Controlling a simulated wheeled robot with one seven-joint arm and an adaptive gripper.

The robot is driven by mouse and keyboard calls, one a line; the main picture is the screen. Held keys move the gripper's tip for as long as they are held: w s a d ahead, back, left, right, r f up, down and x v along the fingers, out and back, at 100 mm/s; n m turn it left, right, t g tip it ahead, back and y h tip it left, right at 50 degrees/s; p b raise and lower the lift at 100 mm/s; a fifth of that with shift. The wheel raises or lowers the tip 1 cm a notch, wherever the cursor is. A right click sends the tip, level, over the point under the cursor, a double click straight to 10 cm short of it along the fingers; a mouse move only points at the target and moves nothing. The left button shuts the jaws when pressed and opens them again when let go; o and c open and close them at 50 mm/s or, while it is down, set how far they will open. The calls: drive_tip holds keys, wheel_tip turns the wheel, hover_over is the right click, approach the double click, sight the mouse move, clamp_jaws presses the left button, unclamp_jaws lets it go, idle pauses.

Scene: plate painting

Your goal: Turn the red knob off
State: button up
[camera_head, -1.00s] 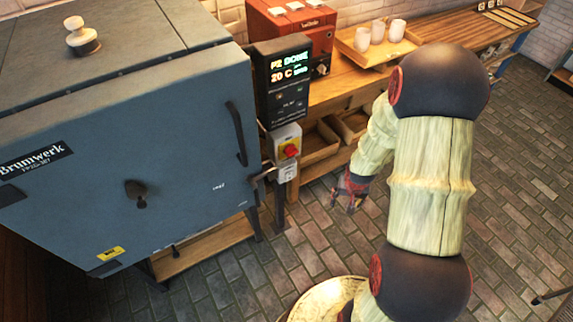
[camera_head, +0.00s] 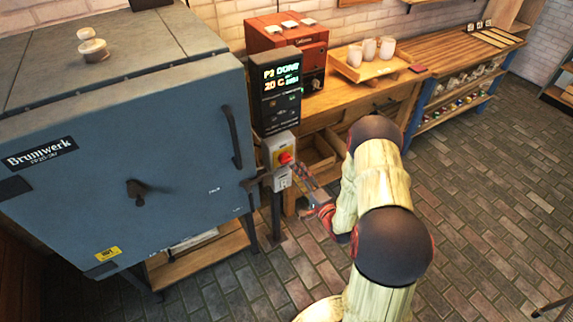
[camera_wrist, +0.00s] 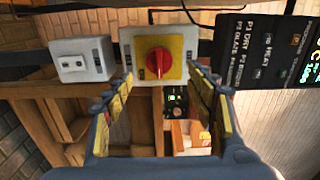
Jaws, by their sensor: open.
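The red knob (camera_head: 285,158) sits on a yellow plate on a pale switch box (camera_head: 268,150), below the control panel and right of the blue kiln. In the wrist view the red knob (camera_wrist: 158,62) is centred ahead, on its yellow plate (camera_wrist: 177,42). My gripper (camera_wrist: 163,82) is open, with one finger on each side of the knob's place in the picture. I cannot tell whether the fingers touch the box. In the head view my gripper (camera_head: 306,186) is just below and right of the switch box.
A smaller grey box with a socket or buttons (camera_wrist: 82,60) is beside the switch box. The control panel (camera_head: 277,88) is above it. The blue kiln (camera_head: 100,150) stands left. A wooden bench (camera_head: 335,100) with a cup tray (camera_head: 362,68) is behind.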

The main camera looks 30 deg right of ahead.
sight(288, 162)
drive_tip(key=shift+w+a+f+b, duration=0.1)
drive_tip(key=shift+w+b, duration=0.65)
drive_tip(key=shift+w, duration=3.1)
drive_tip(key=c, duration=0.3)
drive_tip(key=c, duration=0.8)
drive_tip(key=shift+c, duration=0.4)
drive_tip(key=shift+n+b, duration=4.5)
drive_tip(key=shift+n, duration=4.3)
